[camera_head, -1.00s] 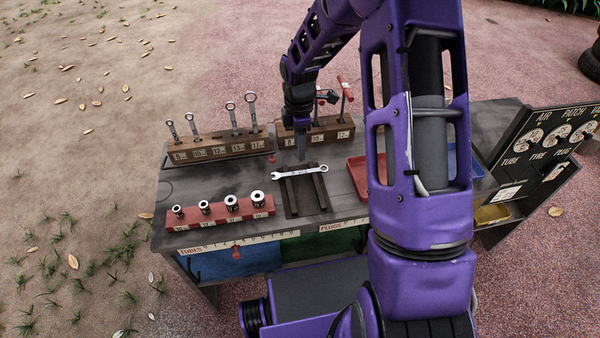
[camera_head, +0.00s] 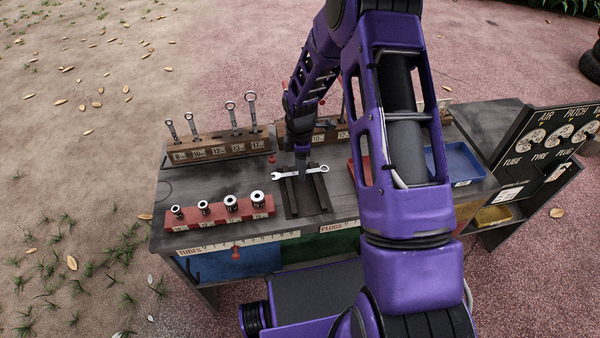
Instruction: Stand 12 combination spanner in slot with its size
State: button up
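A silver combination spanner (camera_head: 314,170) lies across two dark rails of a rest (camera_head: 318,192) on the cart top, its open end to the left and its ring end to the right. My gripper (camera_head: 301,172) points down right at the spanner's shaft, left of its middle; its fingers are too small to tell whether they are open or closed. A wooden spanner rack (camera_head: 208,151) at the back left has slots labelled by size, several with spanners standing in them. A gap shows near its 12 label.
A red rail (camera_head: 219,215) with several sockets stands at the front left. A second wooden block (camera_head: 328,131) stands behind my arm, partly hidden. A blue tray (camera_head: 462,160) and a partly hidden red tray lie at the right.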

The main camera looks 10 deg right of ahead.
grip_shut()
jog(key=shift+r, duration=0.1)
